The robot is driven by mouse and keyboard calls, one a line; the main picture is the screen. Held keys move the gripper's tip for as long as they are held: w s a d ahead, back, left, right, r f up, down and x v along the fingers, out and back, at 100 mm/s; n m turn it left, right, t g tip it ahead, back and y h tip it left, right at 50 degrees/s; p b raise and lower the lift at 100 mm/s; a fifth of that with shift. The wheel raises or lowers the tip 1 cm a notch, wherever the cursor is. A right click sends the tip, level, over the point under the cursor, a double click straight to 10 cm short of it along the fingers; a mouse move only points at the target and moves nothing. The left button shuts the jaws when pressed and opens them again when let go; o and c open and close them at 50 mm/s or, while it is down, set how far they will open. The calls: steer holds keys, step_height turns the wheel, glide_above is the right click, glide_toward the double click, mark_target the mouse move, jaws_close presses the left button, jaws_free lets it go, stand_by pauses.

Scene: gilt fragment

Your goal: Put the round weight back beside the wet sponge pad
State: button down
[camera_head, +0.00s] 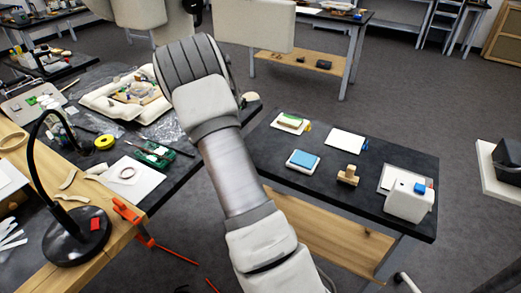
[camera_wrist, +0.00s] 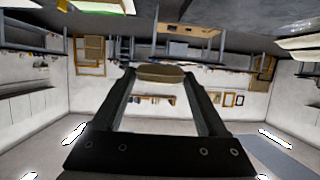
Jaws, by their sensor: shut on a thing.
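In the wrist view my gripper (camera_wrist: 160,76) is shut on a tan, rounded, flat thing (camera_wrist: 160,73), seen nearly edge-on between the fingertips; it looks like the round weight. It is held up in the air, with the room behind it. In the head view my arm crosses the middle, and the gripper and what it holds cannot be made out. A blue pad (camera_head: 303,160) in a white dish, which may be the wet sponge pad, lies on the dark right-hand table (camera_head: 325,183). A green-topped pad (camera_head: 290,121) lies farther back there.
The right table also holds a white sheet (camera_head: 345,142), a wooden stamp-like block (camera_head: 348,175) and a white box-shaped device (camera_head: 409,198). Bare table shows between them. The left bench carries a black lamp (camera_head: 75,235), a yellow tape roll (camera_head: 105,142) and a padded tray (camera_head: 127,98).

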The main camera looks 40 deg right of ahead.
steer(key=shift+s+d+f, duration=0.1)
steer(key=shift+d+f, duration=0.2)
steer(key=shift+d, duration=0.15)
steer(key=shift+s+f+m+g, duration=0.25)
steer(key=shift+m+g, duration=0.05)
steer(key=s+a+f+b, duration=0.1)
steer(key=s+f, duration=0.1)
steer(key=s, duration=0.1)
steer(key=s+a+f+b, duration=0.1)
steer(key=s+a+f, duration=0.1)
steer(key=s, duration=0.1)
steer(key=s+a+f+b, duration=0.1)
steer(key=s+f, duration=0.1)
steer(key=s, duration=0.2)
steer(key=shift+s+a+f, duration=0.1)
steer(key=shift+a+f, duration=0.1)
steer(key=shift+f, duration=0.1)
steer(key=shift+f+b, duration=0.6)
steer(key=shift+f, duration=1.4)
